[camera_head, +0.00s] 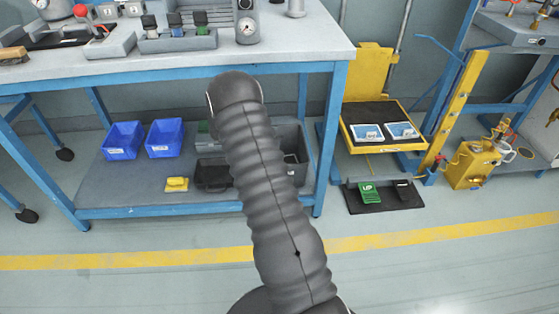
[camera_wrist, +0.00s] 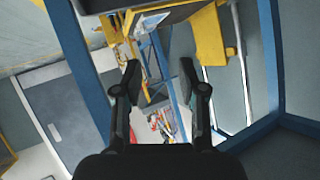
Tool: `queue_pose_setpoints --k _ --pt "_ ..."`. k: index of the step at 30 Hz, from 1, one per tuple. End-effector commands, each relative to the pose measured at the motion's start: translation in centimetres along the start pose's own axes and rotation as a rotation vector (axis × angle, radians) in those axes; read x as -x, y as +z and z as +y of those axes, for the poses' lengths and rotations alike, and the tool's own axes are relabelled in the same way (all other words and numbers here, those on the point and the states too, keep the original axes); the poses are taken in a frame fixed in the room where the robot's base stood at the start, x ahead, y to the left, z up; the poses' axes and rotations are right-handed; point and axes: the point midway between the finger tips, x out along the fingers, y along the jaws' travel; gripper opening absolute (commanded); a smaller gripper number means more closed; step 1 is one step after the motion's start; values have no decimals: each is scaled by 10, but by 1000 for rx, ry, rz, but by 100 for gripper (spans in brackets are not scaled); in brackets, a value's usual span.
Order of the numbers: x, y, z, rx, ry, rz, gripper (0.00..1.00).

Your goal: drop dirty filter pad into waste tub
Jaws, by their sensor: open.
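My gripper (camera_wrist: 160,70) is open in the wrist view, with nothing between its fingers. In the head view my own arm hides it. A dark grey tub (camera_head: 292,137), which may be the waste tub, stands on the bench's lower shelf, partly behind my arm. Something pale shows inside it, too small and covered to tell whether it is the dirty filter pad. I cannot make out the dirty filter pad for certain in either view.
Two blue bins (camera_head: 123,141) and a yellow item (camera_head: 177,184) share the lower shelf (camera_head: 125,200). A yellow lift table (camera_head: 385,148) holds two blue-and-white packs (camera_head: 369,134). A blue post (camera_wrist: 85,65) stands left of my fingers. Floor before the bench is clear.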

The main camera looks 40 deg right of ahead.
Motion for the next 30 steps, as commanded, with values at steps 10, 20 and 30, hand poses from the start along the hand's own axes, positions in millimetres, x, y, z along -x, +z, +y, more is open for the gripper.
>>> queue_pose_setpoints --k 10,20,30 --pt "40 0 0 1 -1 0 41" --pt "43 0 0 1 0 0 41" --pt "43 11 -6 -31 -28 -48 41"
